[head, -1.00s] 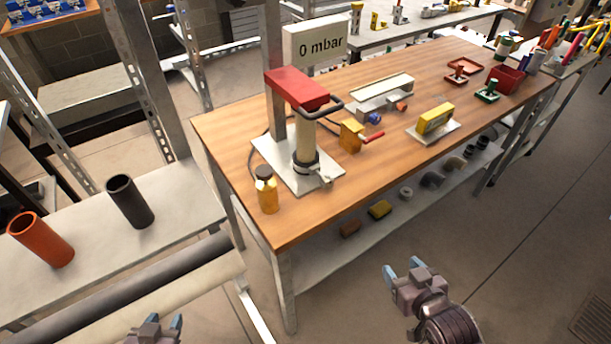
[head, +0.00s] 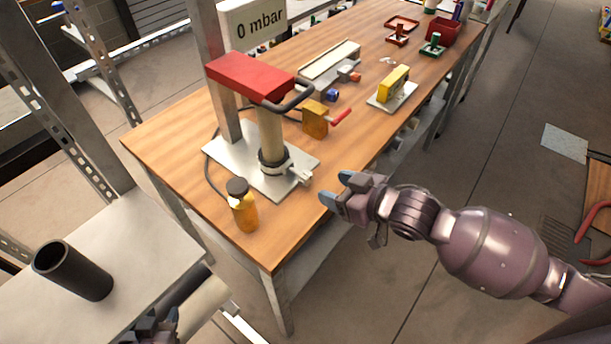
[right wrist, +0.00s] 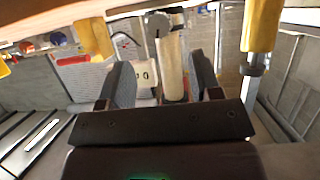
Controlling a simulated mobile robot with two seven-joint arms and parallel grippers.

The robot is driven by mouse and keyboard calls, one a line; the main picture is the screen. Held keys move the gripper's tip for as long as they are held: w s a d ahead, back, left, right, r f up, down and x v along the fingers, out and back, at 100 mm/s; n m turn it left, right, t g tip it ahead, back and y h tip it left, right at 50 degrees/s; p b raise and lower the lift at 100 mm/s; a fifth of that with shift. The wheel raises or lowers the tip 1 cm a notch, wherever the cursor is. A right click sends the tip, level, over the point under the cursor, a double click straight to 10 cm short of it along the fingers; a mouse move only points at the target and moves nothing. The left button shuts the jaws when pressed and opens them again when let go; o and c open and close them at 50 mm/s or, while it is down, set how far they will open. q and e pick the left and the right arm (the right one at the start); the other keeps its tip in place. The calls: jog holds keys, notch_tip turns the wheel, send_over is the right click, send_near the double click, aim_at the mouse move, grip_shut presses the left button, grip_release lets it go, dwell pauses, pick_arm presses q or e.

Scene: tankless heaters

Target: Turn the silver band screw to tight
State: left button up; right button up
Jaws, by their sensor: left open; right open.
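The silver band (head: 276,166) wraps the foot of the cream upright pipe (head: 270,128) on a grey metal plate (head: 293,192). Its silver screw (head: 300,174) sticks out to the right, toward my right gripper. My right gripper (head: 334,188) is open and empty, just right of the screw and apart from it, near the bench's front edge. In the right wrist view its two fingers (right wrist: 160,88) stand apart, with the cream pipe (right wrist: 172,65) between and beyond them. My left gripper (head: 158,328) is low at the bottom edge, partly cut off.
A red box-shaped top with a dark handle (head: 250,78) overhangs the pipe. An amber bottle (head: 243,208) stands at the plate's front left. An orange block with a red lever (head: 316,118) and a yellow device (head: 394,82) stand behind. A sign (head: 258,24) reads "0 mbar".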

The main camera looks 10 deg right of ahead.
aim_at(309, 179)
jog(key=b+x, duration=0.1)
jog(key=x, duration=0.7)
jog(key=shift+w+a+f, duration=0.15)
jog(key=shift+w+a, duration=0.05)
jog(key=shift+a, duration=0.05)
jog(key=c, duration=0.9)
jog(key=shift+c, duration=0.2)
